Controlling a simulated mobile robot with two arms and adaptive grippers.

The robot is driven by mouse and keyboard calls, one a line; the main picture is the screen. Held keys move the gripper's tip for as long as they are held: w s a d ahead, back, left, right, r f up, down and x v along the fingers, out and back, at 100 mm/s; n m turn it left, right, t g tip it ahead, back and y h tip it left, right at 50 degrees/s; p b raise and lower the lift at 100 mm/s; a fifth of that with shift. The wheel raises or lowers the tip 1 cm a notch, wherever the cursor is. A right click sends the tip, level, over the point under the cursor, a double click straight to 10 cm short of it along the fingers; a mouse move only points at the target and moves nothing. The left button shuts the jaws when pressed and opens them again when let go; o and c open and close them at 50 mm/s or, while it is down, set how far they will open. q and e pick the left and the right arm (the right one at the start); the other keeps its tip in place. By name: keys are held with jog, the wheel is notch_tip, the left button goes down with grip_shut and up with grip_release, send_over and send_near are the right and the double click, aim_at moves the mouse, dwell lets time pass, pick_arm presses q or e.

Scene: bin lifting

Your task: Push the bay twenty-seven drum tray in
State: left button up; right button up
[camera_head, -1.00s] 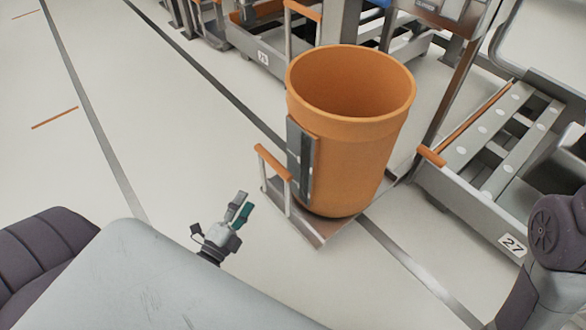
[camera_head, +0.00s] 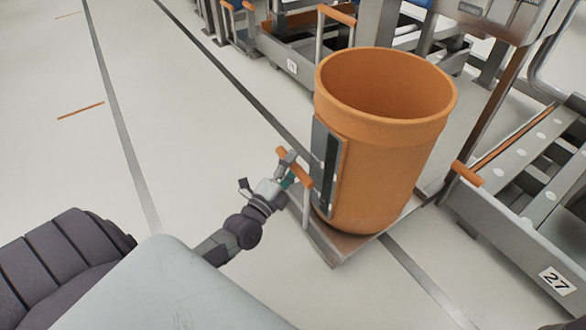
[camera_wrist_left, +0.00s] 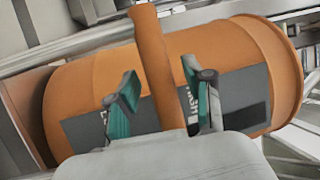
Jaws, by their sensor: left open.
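The drum tray (camera_head: 338,246) is a low metal tray pulled out from the bay marked 27 (camera_head: 557,281). It carries an upright, open orange drum (camera_head: 385,185) with a dark panel on its side. The tray's orange handle bar (camera_head: 307,178) stands at its near left end. My left gripper (camera_head: 288,172) is at this handle. In the left wrist view the orange handle (camera_wrist_left: 152,65) runs between the two open teal-padded fingers (camera_wrist_left: 160,100), with gaps on both sides. The drum (camera_wrist_left: 90,95) is behind it. My right gripper is not in view.
The bay 27 frame with metal rails (camera_head: 520,170) stands at the right, with an orange-ended bar (camera_head: 467,174) beside the drum. Another bay with an orange-handled tray (camera_head: 290,65) is behind. The floor at the left is clear.

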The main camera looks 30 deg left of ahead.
pick_arm(q)
jog(key=shift+w+r, duration=0.1)
jog(key=shift+w, duration=0.2)
grip_shut()
